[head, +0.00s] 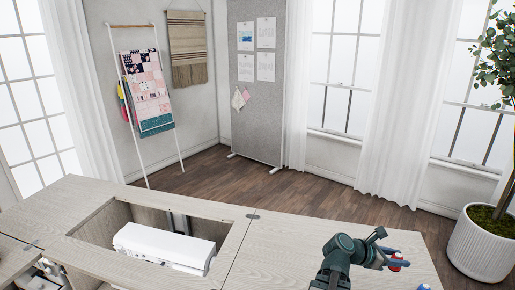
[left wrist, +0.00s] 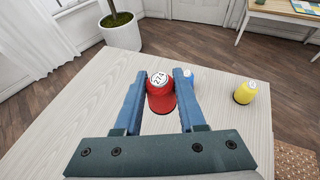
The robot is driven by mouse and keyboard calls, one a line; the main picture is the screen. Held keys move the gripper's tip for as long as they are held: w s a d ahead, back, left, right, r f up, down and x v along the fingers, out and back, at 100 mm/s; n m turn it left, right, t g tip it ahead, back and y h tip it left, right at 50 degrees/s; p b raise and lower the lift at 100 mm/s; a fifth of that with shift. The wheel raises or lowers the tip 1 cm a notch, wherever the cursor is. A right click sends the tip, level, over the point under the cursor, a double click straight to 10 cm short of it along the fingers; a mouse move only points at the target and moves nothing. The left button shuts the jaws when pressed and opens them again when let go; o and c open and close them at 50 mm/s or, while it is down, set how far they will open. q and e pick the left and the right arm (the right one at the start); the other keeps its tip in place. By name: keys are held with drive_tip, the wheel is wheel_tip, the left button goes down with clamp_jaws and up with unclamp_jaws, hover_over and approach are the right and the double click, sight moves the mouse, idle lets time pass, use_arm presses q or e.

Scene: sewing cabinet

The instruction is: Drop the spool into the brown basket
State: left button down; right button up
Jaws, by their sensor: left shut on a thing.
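A red spool (left wrist: 160,96) with a white numbered top is between the two blue fingers of my left gripper (left wrist: 158,82) in the left wrist view. The fingers are shut on its sides. A brown woven-looking patch (left wrist: 297,160) shows at the lower right of the wrist view. My right gripper is not in view.
A yellow spool (left wrist: 244,93) stands on the cabinet top (left wrist: 110,100). A blue spool (left wrist: 189,75) is partly hidden behind a finger. A white machine (head: 163,246) sits in the cabinet opening at left. A potted plant (head: 482,245) stands beyond the right end.

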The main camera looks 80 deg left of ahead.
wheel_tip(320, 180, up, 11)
drive_tip(key=p, duration=0.9)
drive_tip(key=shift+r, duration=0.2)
